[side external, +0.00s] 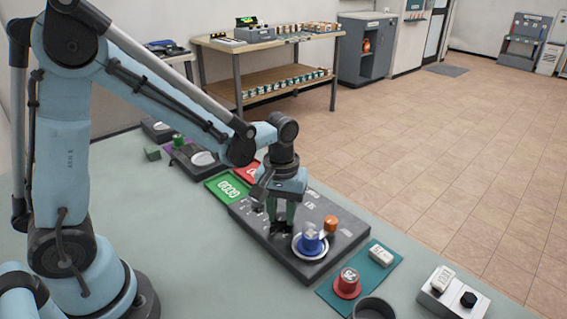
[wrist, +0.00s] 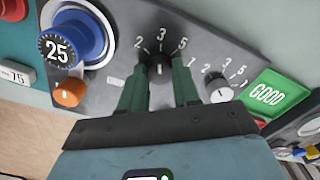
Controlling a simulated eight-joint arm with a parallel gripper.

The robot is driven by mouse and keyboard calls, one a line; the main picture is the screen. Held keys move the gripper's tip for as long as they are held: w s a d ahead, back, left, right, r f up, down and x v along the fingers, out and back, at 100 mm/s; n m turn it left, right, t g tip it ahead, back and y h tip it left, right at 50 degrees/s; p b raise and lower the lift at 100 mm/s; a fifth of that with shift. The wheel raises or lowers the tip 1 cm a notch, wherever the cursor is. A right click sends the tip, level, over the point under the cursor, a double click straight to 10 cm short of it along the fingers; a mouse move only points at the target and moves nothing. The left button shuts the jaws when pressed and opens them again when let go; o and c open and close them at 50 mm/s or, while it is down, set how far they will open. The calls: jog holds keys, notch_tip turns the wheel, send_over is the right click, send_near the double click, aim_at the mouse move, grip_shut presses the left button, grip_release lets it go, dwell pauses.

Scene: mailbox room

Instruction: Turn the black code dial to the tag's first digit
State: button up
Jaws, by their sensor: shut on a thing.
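My gripper (wrist: 160,78) is shut on the black code dial (wrist: 160,67), one green finger on each side of it. The dial has a short white mark that appears to point toward the 3; digits 2, 3 and 5 show around it. In the side view my gripper (side external: 281,226) points down at the grey panel (side external: 268,252) and hides the dial. A round black label reading 25 (wrist: 57,48) sits on a blue knob-shaped piece (wrist: 82,35) in a white ring. A white block (wrist: 14,74) reads 75.
A white-pointer dial (wrist: 218,90) with its own digits is right of the black one in the wrist view. An orange knob (wrist: 69,91) is near the blue piece. A green GOOD pad (side external: 229,187) and a red 75 piece (side external: 347,283) flank the panel.

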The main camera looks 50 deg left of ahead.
jog(key=m, duration=0.4)
jog(key=shift+m, duration=0.3)
jog(key=m, duration=0.3)
jog(key=shift+m, duration=0.4)
jog(key=m, duration=0.8)
jog(key=shift+m, duration=0.5)
jog(key=o, duration=1.1)
jog(key=shift+c, duration=0.2)
